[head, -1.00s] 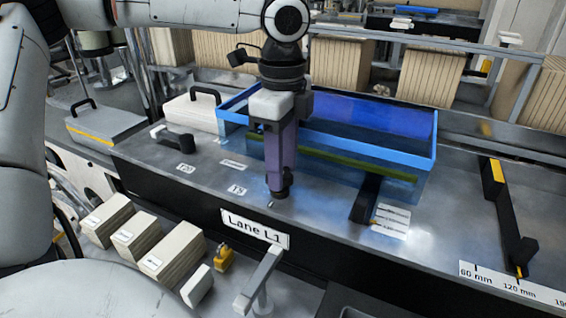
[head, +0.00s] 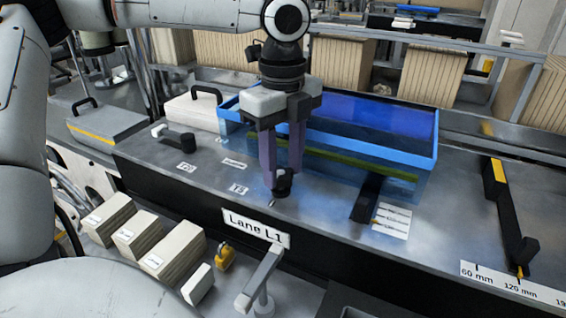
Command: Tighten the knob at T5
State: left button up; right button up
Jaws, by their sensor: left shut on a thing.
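My left gripper (head: 281,180) reaches straight down in front of the blue bin. Its two purple fingers are shut on a small black knob (head: 283,186) on the metal bench top. A small white label (head: 238,188) lies just left of the knob; its print is tiny and looks like T5. A small metal pin or tip shows at the knob's front foot. The fingertips cover part of the knob. My right gripper is not in view.
A blue-rimmed clear bin (head: 425,166) stands close behind the gripper. A black lever (head: 368,198) lies to the right, a black handle (head: 180,143) to the left. The "Lane L1" sign (head: 256,228) is at the bench's front edge. Cream blocks (head: 172,255) stand below it.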

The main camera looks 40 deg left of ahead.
aim_at(283, 174)
pick_arm(q)
jog(key=shift+w+r, duration=0.2)
jog(key=shift+r, duration=0.1)
jog(key=o, duration=0.8)
jog(key=shift+o, duration=1.3)
jog(key=shift+s+f, duration=0.1)
jog(key=shift+f, duration=0.05)
notch_tip(283, 174, up, 10)
jog(key=shift+r, duration=0.2)
